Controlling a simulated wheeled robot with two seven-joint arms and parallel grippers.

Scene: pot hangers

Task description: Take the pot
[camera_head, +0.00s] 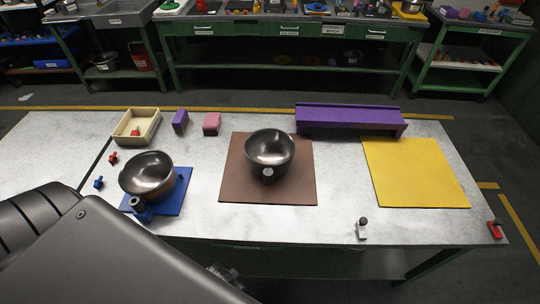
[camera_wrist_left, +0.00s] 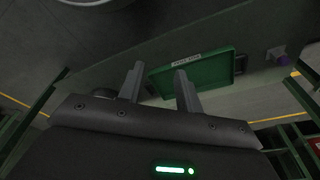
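A dark shiny round pot (camera_head: 270,148) stands on a brown mat (camera_head: 235,185) in the middle of the table, with a short knob or handle facing me. A second dark pot (camera_head: 147,174) rests tilted on a blue base (camera_head: 176,200) at the left, with a dark cylindrical part at its front. My left arm covers the lower left of the head view and hides most of its hand. In the left wrist view my left gripper (camera_wrist_left: 161,82) has its two fingers apart with nothing between them. No pot shows between the fingers. My right gripper is not in view.
A purple bench-like rack (camera_head: 350,117) stands at the back right, behind a yellow mat (camera_head: 415,172). A wooden tray (camera_head: 137,126), a purple block (camera_head: 180,121) and a pink block (camera_head: 212,123) are at the back left. Small clamps (camera_head: 362,229) sit near the front edge.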

